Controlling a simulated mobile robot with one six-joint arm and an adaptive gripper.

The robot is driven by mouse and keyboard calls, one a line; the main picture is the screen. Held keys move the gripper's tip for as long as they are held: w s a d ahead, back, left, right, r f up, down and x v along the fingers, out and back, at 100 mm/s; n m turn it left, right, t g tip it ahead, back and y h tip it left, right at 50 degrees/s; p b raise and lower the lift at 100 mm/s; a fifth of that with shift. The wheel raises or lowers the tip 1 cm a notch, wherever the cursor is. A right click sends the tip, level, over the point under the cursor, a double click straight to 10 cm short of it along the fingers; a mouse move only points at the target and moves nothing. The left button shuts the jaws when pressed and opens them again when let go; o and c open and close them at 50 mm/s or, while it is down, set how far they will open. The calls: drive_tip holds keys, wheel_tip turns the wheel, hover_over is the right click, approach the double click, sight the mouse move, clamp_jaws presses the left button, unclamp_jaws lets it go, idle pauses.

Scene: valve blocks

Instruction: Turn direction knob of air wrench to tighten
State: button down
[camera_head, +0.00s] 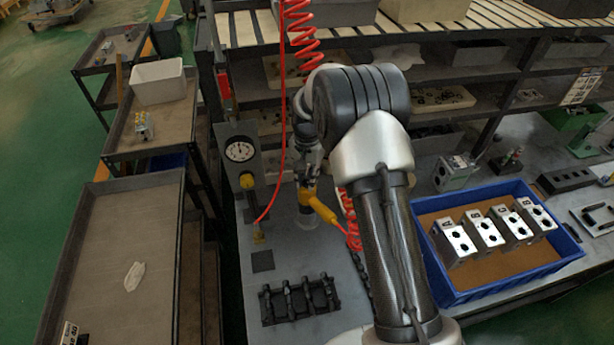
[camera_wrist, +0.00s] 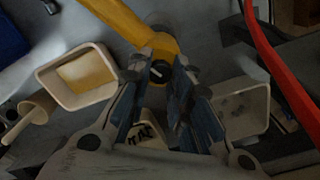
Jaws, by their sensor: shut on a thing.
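The air wrench (camera_head: 320,208) is yellow and hangs above the workbench, left of my arm in the head view. In the wrist view the yellow air wrench (camera_wrist: 122,22) runs in from the top left to the middle. Its direction knob (camera_wrist: 159,72) is small, round and black with a pale pointer line. My gripper (camera_wrist: 161,66) has its two fingertips closed on either side of the knob. In the head view my gripper (camera_head: 308,172) is at the upper end of the wrench, and the knob is hidden there.
A red coiled hose (camera_head: 302,35) and a thin red line hang near my arm. A gauge (camera_head: 239,151) stands to the left. A black rack (camera_head: 300,299) lies on the bench. A blue tray (camera_head: 470,296) with several metal valve blocks (camera_head: 484,231) is on the right.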

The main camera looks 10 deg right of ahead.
drive_tip(key=shift+m, duration=0.9)
drive_tip(key=c, duration=1.4)
unclamp_jaws()
wheel_tip(320, 180, up, 12)
drive_tip(key=shift+r, duration=0.1)
